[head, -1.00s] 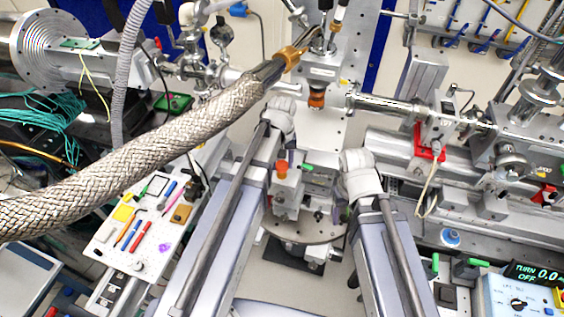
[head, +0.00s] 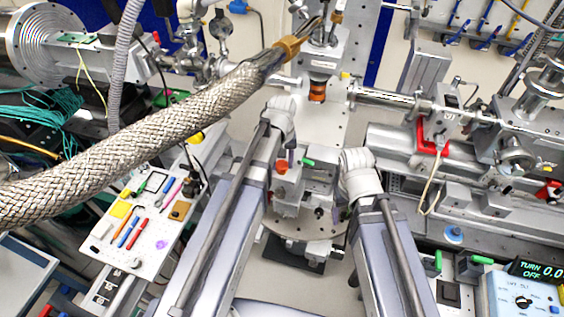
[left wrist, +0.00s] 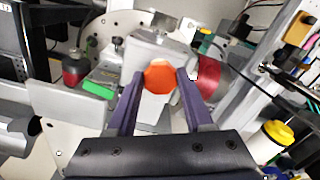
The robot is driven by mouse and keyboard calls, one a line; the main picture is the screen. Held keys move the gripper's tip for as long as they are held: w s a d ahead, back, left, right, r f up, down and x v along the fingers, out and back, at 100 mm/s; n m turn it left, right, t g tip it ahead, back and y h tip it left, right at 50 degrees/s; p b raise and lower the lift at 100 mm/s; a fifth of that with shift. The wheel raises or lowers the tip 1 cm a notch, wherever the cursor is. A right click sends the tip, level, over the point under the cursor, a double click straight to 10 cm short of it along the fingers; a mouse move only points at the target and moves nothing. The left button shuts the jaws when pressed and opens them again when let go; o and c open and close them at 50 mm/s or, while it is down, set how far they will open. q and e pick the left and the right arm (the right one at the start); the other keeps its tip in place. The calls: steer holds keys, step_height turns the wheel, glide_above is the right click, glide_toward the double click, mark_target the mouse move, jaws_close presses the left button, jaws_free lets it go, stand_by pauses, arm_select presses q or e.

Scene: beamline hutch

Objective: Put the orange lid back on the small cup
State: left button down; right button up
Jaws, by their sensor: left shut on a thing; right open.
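The orange lid (left wrist: 160,77) sits between the purple fingertips of my left gripper (left wrist: 158,80) in the left wrist view, its round face toward the camera. In the head view the orange lid (head: 281,168) shows just below the tip of my left gripper (head: 282,155), over the grey stage in the middle. The gripper is shut on the lid. Pale block-like parts lie below the lid, and I cannot make out the small cup for certain. My right gripper (head: 343,212) is open, to the right of the stage, mostly hidden by its wrist.
A green piece (left wrist: 98,90) and a dark-topped red item (left wrist: 75,68) stand near the lid. A braided hose (head: 150,130) crosses the upper left. A white tool tray (head: 130,232) lies left, and a yellow-topped jar (left wrist: 278,132) shows right in the wrist view.

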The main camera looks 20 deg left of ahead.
arm_select(q)
steer(key=shift+f+b, duration=0.55)
stand_by(0.4)
steer(key=shift+c, duration=1)
jaws_free()
steer(key=shift+r, duration=0.1)
step_height(320, 180, up, 8)
steer(key=p, duration=0.8)
steer(key=shift+f, duration=0.2)
